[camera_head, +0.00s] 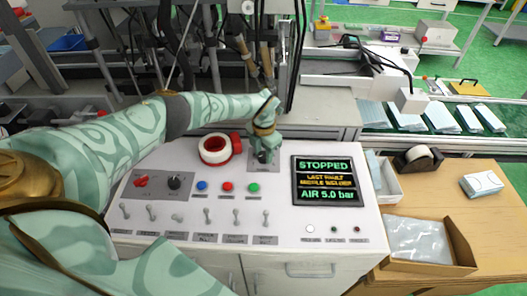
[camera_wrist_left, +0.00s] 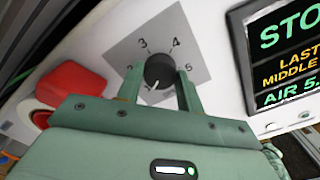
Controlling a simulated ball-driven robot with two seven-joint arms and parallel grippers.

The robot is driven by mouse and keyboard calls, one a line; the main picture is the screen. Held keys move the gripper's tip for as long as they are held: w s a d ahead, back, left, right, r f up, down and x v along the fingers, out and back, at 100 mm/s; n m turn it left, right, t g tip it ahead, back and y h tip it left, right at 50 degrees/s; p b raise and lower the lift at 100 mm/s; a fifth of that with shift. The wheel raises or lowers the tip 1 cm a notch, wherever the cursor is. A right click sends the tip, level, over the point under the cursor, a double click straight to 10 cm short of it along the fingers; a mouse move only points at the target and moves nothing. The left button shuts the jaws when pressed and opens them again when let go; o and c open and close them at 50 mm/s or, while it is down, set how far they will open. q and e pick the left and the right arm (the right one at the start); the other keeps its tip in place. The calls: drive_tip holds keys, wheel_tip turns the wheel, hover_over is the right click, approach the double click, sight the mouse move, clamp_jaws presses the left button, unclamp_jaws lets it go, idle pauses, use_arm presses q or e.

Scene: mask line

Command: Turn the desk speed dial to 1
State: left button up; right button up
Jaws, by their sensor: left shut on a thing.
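The speed dial is a black round knob (camera_wrist_left: 160,71) on a grey plate (camera_wrist_left: 118,50) with numbers around it. In the left wrist view I read 3, 4 and 5; the other numbers are partly covered by my fingers. A white mark on the knob points toward the lower left of that picture. My left gripper (camera_wrist_left: 160,82) has a finger on each side of the knob and is shut on it. In the head view my left gripper (camera_head: 265,153) comes down onto the plate and hides most of the dial. My right gripper is not in view.
A red and white emergency button (camera_head: 215,149) sits left of the dial. A screen (camera_head: 324,181) right of it reads STOPPED, AIR 5.0 bar. Coloured buttons (camera_head: 227,187) and several toggle switches (camera_head: 181,215) lie nearer. A wooden table (camera_head: 490,215) with boxes stands at right.

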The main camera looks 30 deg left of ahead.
sight(264, 155)
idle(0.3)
use_arm(q)
drive_tip(key=o, duration=1)
wheel_tip(264, 155, up, 16)
drive_tip(key=p, duration=0.4)
drive_tip(key=shift+r+p, duration=0.2)
drive_tip(key=shift+p, duration=0.15)
